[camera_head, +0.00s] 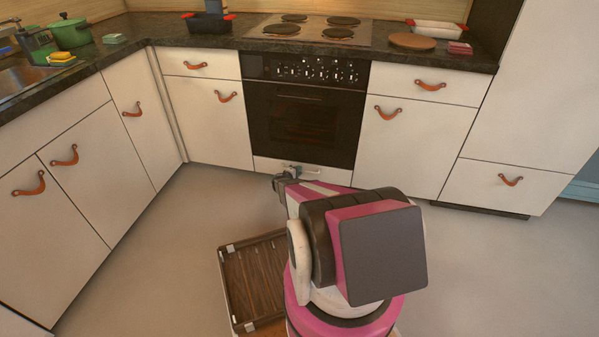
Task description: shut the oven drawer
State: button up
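The oven drawer (264,164) is the low white front under the black oven (300,120). It shows only as a thin strip, and my arm hides its lower right part. I cannot tell from this view how far it stands out, if at all. A small metallic shape at the middle of the strip may be its handle or part of my gripper. My gripper (282,180) is low in front of the drawer, at the far end of my arm. It is small and seen from behind, so its fingers and any contact with the drawer are unclear.
White cabinets with leather pulls flank the oven, with a left run (75,165) and a right cabinet (415,130). The dark worktop (220,43) carries a hob, a green pot (70,33) and a white dish (437,29). Grey floor (480,265) lies clear at right.

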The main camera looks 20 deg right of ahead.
jog(key=v, duration=0.9)
jog(key=shift+s+a, duration=0.25)
jog(key=shift+s, duration=0.05)
jog(key=s+a+r+m+g+y, duration=0.25)
jog(key=s+r+m+g, duration=0.4)
jog(key=s+r, duration=0.85)
jog(key=s+a+r+g+y, duration=0.1)
jog(key=s+a+r+y, duration=0.4)
jog(key=r, duration=0.5)
jog(key=s+a+r+m+g+y, duration=0.1)
jog(key=s+a+r+y, duration=0.4)
jog(key=s+a+r, duration=0.4)
jog(key=s+r, duration=0.1)
jog(key=s, duration=0.2)
jog(key=shift+a+y, duration=0.35)
jog(key=shift+a, duration=0.05)
